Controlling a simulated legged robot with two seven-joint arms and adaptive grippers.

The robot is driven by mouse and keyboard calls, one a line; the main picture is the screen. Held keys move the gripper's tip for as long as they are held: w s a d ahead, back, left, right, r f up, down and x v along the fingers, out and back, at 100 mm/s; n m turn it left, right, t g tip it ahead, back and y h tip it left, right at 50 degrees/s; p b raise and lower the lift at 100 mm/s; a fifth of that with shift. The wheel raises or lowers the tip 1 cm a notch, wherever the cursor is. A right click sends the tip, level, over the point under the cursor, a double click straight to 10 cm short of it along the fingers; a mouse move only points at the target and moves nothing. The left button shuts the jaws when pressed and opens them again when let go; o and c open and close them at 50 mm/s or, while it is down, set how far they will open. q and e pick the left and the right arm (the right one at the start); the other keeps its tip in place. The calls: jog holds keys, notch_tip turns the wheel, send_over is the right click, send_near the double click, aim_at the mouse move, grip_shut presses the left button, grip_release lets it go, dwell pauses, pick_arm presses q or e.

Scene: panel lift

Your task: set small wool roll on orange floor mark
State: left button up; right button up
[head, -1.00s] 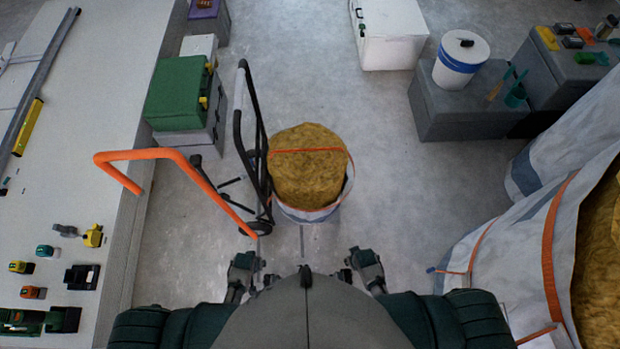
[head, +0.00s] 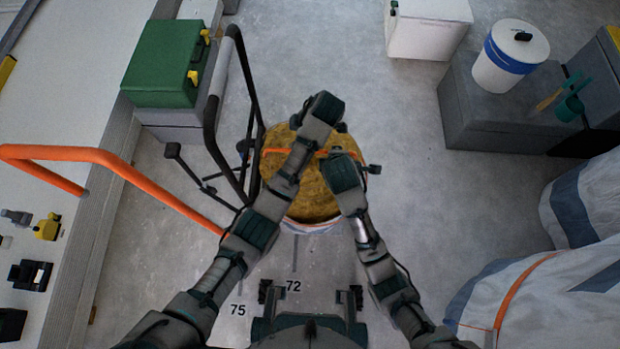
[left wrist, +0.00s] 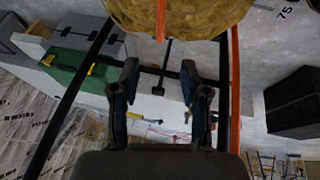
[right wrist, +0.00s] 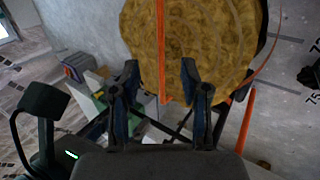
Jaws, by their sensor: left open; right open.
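The small wool roll (head: 310,198), a mustard-yellow upright cylinder with an orange strap and a pale wrapped lower part, stands on the floor in front of me. In the head view both forearms reach over it and hide part of its top. My left gripper (head: 332,115) is over its far side; its open, empty fingers show in the left wrist view (left wrist: 159,76), with the roll's edge above them. My right gripper (head: 350,160) is over its right side; its open fingers show in the right wrist view (right wrist: 160,72), apart, before the roll. I cannot make out an orange floor mark.
A black hand truck frame (head: 213,105) stands close at the roll's left. A green case (head: 165,62), a grey box with a white bucket (head: 510,55), and large white bags (head: 590,215) surround clear floor.

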pick_arm(q)
send_over(284, 149)
jog(key=s+d, duration=0.1)
notch_tip(284, 149, down, 10)
jog(key=shift+d+r, duration=0.15)
jog(key=shift+r, duration=0.05)
jog(key=f, duration=0.3)
jog(key=w+f, duration=0.1)
jog(key=f, duration=0.1)
jog(key=shift+a+f, duration=0.25)
jog(key=shift+a, duration=0.05)
pick_arm(e)
jog(key=x, duration=0.5)
jog(key=d+x, duration=0.1)
jog(key=x, duration=0.5)
jog(key=d+x, duration=0.1)
jog(key=x, duration=0.5)
jog(key=shift+s, duration=0.1)
pick_arm(q)
jog(key=shift+w+a+f, duration=0.15)
jog(key=shift+a+f, duration=0.05)
pick_arm(e)
jog(key=shift+f, duration=0.2)
pick_arm(q)
jog(key=shift+a+f, duration=0.2)
jog(key=shift+a, duration=0.45)
pick_arm(e)
jog(key=shift+a, duration=0.65)
